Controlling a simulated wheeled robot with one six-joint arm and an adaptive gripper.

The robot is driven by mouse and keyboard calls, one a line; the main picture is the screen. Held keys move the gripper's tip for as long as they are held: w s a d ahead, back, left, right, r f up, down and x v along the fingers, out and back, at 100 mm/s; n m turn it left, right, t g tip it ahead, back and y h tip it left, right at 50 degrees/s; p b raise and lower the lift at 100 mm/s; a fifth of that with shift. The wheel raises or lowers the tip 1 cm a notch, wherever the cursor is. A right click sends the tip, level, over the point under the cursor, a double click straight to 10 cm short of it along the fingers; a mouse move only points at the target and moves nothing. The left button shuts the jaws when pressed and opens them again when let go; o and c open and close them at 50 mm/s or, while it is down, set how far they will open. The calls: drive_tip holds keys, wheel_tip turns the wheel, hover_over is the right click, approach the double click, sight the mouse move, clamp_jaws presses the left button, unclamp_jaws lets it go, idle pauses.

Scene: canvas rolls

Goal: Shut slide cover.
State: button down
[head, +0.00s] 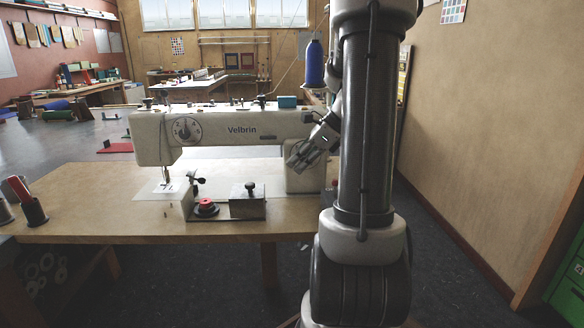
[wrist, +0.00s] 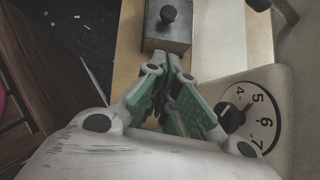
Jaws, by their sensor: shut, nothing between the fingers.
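The slide cover (head: 248,205) is a grey metal plate with a black knob on top, at the front of the sewing machine's bed. It stands to the right of a round black part with a red top (head: 205,207), which is uncovered. In the wrist view the cover (wrist: 178,38) and its knob lie just beyond my fingertips. My gripper (head: 297,158) is shut and empty, in front of the machine's right pillar, above and to the right of the cover. It also shows in the wrist view (wrist: 165,75), with a gap to the cover that I cannot judge.
The white sewing machine (head: 225,135) spans above the cover, its numbered dial (wrist: 252,110) close beside my gripper in the wrist view. A small black lever (head: 198,183) stands behind the red-topped part. The table front is clear.

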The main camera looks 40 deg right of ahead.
approach(258, 193)
wheel_tip(258, 193, down, 3)
drive_tip(key=shift+w+a+f, duration=0.45)
drive_tip(key=shift+w+a, duration=0.15)
drive_tip(key=shift+a, duration=0.1)
drive_tip(key=shift+w+a+f, duration=0.1)
drive_tip(key=shift+w+a, duration=0.1)
drive_tip(key=shift+w, duration=0.1)
drive_tip(key=shift+w+a, duration=0.3)
drive_tip(key=shift+a, duration=0.05)
drive_tip(key=w+a, duration=0.7)
drive_tip(key=a, duration=0.4)
drive_tip(key=shift+w+a, duration=0.2)
drive_tip(key=shift+w, duration=0.15)
